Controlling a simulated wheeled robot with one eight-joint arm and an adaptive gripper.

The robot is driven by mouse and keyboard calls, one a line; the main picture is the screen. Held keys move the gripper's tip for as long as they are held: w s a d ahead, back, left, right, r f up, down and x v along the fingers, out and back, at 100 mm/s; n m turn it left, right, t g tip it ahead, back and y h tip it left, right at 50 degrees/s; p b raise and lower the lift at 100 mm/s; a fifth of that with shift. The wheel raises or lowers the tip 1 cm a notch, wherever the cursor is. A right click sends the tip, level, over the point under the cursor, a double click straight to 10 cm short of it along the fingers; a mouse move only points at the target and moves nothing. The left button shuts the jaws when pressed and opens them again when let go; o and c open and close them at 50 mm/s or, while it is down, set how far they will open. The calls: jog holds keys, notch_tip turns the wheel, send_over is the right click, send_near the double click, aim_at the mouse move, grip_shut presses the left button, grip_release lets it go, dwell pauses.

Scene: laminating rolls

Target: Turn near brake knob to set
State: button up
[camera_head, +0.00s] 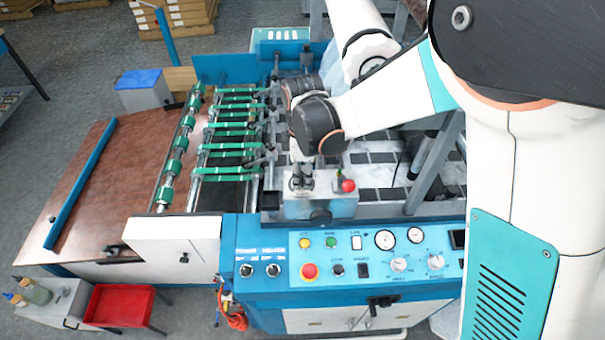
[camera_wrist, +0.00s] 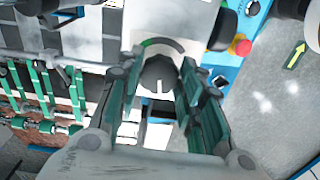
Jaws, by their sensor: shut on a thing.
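The near brake knob (camera_wrist: 159,74) is a round dark knob with a pale pointer line, on a light plate with a green and dark grey arc beyond it. In the wrist view my gripper (camera_wrist: 157,80) has its green-padded fingers on either side of the knob, shut on it. The pale line lies on the side towards my palm, away from the green part of the arc.
A red button (camera_head: 347,185) sits on the box close to the right of my gripper. The blue control panel (camera_head: 350,255) lies in front. Green-banded rollers (camera_head: 230,145) are on the left. A slanted grey post (camera_head: 437,160) stands to the right.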

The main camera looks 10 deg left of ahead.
jog(key=m+b, duration=0.3)
jog(key=m, duration=0.2)
jog(key=shift+f, duration=0.1)
jog(key=m+b, duration=0.2)
jog(key=m, duration=0.3)
jog(key=shift+s+m, duration=0.1)
jog(key=shift+m, duration=0.2)
jog(key=m+b, duration=0.1)
jog(key=m, duration=0.4)
jog(key=shift+a+m+b, duration=0.1)
jog(key=shift+m+b, duration=0.2)
jog(key=shift+b, duration=0.05)
jog(key=m+b, duration=0.1)
jog(key=m, duration=0.3)
jog(key=shift+m, duration=0.7)
jog(key=o, duration=1.1)
jog(key=shift+r, duration=0.2)
